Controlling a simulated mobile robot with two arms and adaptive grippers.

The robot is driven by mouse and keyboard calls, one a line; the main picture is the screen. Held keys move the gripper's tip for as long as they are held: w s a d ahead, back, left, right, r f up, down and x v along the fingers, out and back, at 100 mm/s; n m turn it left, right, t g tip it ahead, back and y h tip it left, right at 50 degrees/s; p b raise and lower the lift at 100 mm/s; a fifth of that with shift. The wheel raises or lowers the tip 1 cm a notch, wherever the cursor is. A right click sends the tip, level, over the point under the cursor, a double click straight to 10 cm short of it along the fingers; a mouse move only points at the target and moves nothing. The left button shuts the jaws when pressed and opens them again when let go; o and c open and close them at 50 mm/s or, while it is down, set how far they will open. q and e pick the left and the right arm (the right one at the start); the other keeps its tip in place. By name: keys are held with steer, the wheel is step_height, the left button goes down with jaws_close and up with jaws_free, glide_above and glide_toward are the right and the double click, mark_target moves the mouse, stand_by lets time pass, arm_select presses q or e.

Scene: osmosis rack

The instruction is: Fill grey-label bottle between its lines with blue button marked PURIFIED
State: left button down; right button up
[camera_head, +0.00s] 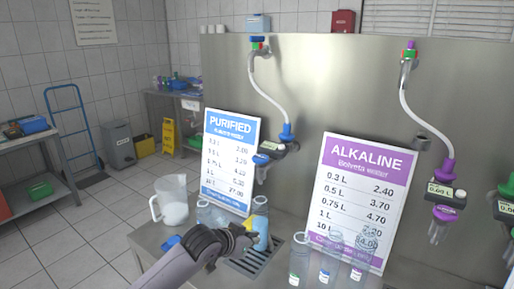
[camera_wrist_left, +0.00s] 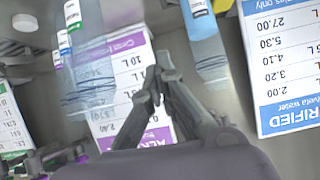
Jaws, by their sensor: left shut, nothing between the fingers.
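My left gripper (camera_head: 248,232) is low over the counter, in front of the PURIFIED sign (camera_head: 231,150). Its fingers are closed and empty in the left wrist view (camera_wrist_left: 158,74). A bottle with a bluish lower part (camera_head: 261,216) stands just beyond the fingers, near the drip grate, below the purified dispenser. A bottle with a pale label shows beside the fingers in the wrist view (camera_wrist_left: 205,45); I cannot tell whether the label is grey. The purified dispenser (camera_head: 275,148) has a blue fitting and blue nozzle. I cannot make out its button. My right gripper is out of view.
Bottles with green (camera_head: 297,262), blue (camera_head: 326,272) and purple (camera_head: 356,274) labels stand at the front. A clear pitcher (camera_head: 172,202) and another bottle (camera_head: 204,212) stand left. The ALKALINE sign (camera_head: 362,195) leans at right. The drip grate (camera_head: 262,262) is partly bare.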

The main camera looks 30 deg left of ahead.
arm_select(q)
steer(key=w+a+r+t, duration=0.1)
steer(key=a+r, duration=0.1)
steer(key=r, duration=0.7)
steer(key=w+a+r+t, duration=0.2)
steer(key=a+r, duration=0.1)
steer(key=r, duration=0.6)
steer(key=w+a+r+n+t, duration=0.1)
steer(key=w+a+r, duration=0.1)
steer(key=r, duration=0.7)
steer(key=shift+a+p, duration=0.3)
steer(key=shift+p, duration=0.15)
steer(key=p, duration=0.5)
glide_above(257, 160)
steer(key=shift+w+f, duration=0.2)
steer(key=shift+f, duration=0.35)
steer(key=shift+w+f, duration=0.15)
steer(key=shift+f, duration=0.35)
steer(key=f, duration=0.2)
steer(key=f+p, duration=0.1)
steer(key=shift+s+f, duration=0.25)
steer(key=shift+f, duration=0.05)
steer(key=shift+a+f, duration=0.1)
steer(key=shift+f, duration=0.2)
